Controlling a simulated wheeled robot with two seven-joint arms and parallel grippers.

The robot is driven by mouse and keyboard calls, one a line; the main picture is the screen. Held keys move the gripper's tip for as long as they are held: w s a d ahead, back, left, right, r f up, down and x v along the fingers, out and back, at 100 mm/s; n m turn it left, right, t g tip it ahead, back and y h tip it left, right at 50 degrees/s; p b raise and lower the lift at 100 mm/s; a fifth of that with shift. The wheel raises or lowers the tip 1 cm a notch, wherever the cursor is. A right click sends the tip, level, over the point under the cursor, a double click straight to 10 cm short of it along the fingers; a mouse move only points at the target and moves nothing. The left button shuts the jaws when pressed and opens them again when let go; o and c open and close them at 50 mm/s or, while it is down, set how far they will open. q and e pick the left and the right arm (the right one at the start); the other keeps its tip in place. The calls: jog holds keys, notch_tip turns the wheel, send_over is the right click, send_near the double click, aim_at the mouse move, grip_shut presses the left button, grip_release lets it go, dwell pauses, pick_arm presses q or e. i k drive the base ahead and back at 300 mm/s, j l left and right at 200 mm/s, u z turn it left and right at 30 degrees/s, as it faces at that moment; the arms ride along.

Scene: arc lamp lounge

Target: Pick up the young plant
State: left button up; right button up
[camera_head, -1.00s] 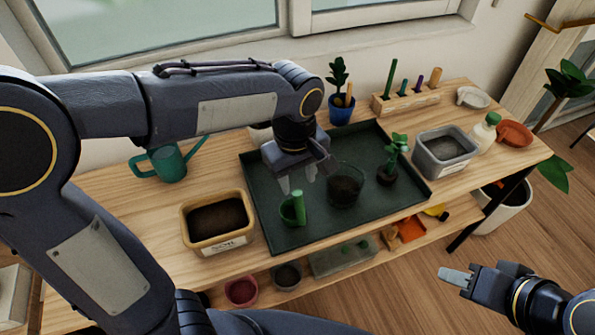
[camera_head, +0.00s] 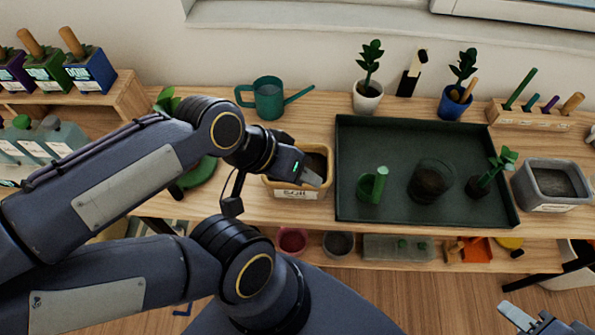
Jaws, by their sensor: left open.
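The young plant (camera_head: 497,168), green leaves on a dark root ball, leans at the right side of the dark green tray (camera_head: 410,138) in the head view. My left gripper (camera_head: 318,180) is open and empty above the soil box, left of the tray and well away from the plant. My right gripper (camera_head: 512,314) shows only partly at the bottom right, far from the plant; its jaw state is unclear.
The yellow soil box (camera_head: 288,191) is partly hidden by my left gripper. A grey bin (camera_head: 551,187) stands right of the tray. Two potted plants (camera_head: 368,92) (camera_head: 455,103), a watering can (camera_head: 268,99) and a wooden tool block (camera_head: 530,117) line the back.

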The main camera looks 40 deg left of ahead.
aim_at(477, 187)
jog(key=l+u, duration=0.1)
jog(key=u, duration=0.35)
jog(key=l+u, duration=0.1)
jog(key=u, duration=0.35)
jog(key=l+u, duration=0.15)
jog(key=u, duration=0.3)
jog(key=l+u, duration=0.1)
jog(key=u, duration=0.4)
jog(key=k+l+u, duration=0.15)
jog(key=l+u, duration=0.15)
jog(key=k+l+u, duration=0.3)
jog(key=l, duration=0.2)
jog(key=k+l+u, duration=0.1)
jog(key=l+u, duration=0.2)
jog(key=k+l, duration=0.55)
jog(key=l+u, duration=0.05)
jog(key=l, duration=0.05)
